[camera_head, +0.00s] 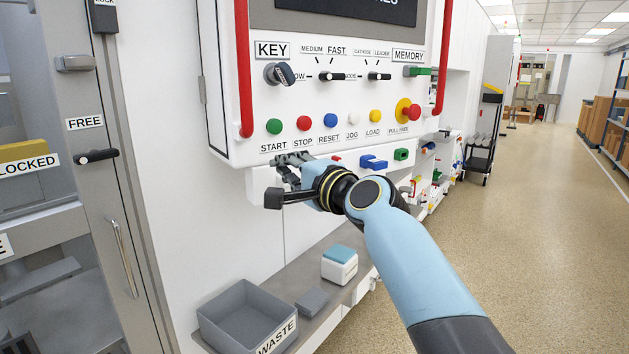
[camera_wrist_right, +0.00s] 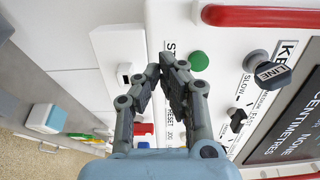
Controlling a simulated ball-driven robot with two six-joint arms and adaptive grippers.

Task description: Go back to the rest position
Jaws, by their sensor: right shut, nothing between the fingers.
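My right gripper (camera_head: 286,166) is just below the lower edge of the white control panel (camera_head: 220,130), in front of a white ledge under it. In the right wrist view the right gripper (camera_wrist_right: 163,68) has its fingertips together with nothing between them. They are close to the green START button (camera_wrist_right: 199,60), which shows uncovered in the head view (camera_head: 274,126). I cannot tell whether the fingertips touch the panel. My right arm reaches in from the lower right. My left gripper is not in view.
A red handle (camera_head: 243,75) runs down the panel's left side, another (camera_head: 445,60) down its right. A key (camera_head: 284,74) sits in its switch. Below are a grey WASTE bin (camera_head: 237,309) and a white and teal block (camera_head: 339,268) on a shelf. The floor at right is open.

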